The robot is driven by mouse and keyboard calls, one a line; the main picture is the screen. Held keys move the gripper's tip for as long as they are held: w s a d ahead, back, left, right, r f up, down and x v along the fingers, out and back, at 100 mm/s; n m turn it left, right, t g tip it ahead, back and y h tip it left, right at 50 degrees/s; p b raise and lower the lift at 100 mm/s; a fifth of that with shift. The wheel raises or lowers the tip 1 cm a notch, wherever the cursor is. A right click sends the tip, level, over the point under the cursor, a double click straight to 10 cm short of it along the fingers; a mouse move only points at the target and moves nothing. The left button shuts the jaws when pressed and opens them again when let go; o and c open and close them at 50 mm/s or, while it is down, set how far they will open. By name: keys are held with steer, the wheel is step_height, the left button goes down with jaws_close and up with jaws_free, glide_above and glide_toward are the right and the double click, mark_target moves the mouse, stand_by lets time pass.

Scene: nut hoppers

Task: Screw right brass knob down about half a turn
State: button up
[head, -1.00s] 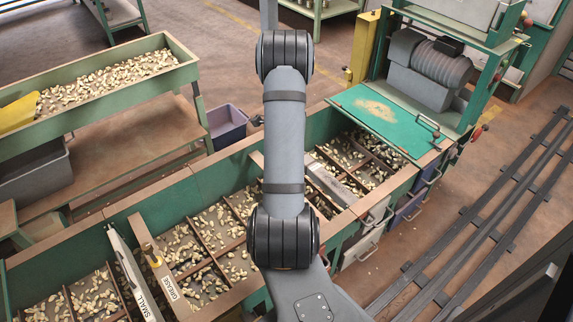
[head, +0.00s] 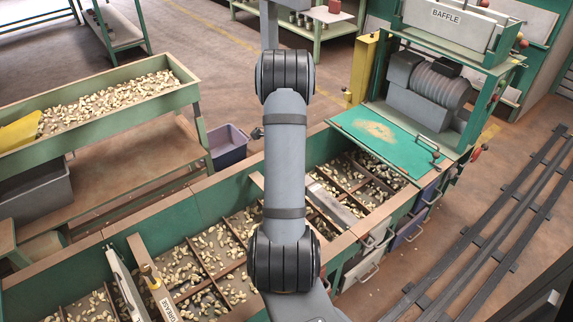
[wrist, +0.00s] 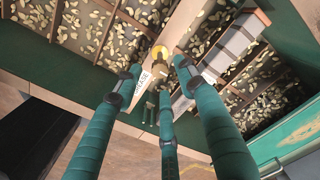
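A yellow brass knob (head: 147,272) stands on the wooden crosspiece labelled GREASE (head: 166,309) in the front hopper, at lower left of the head view. In the wrist view the brass knob (wrist: 160,54) is at upper middle, just past my fingertips, with the upside-down GREASE label (wrist: 141,83) beside it. My gripper (wrist: 158,78) is open, its three green fingers spread and empty. The tips point toward the knob, and I see no clear contact. My gripper is out of the head view.
A pale slide gate (wrist: 222,52) runs close to the right of the knob in the wrist view. Brown dividers and nuts fill the hopper (head: 171,216) around it. A teal lid (head: 384,141) and a motor (head: 437,88) stand at the hopper's far end.

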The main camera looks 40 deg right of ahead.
step_height(320, 180, up, 9)
stand_by(0.3)
steer(key=shift+f, duration=0.1)
step_height(320, 180, down, 12)
steer(key=shift+r, duration=0.1)
stand_by(0.6)
steer(key=shift+r, duration=0.1)
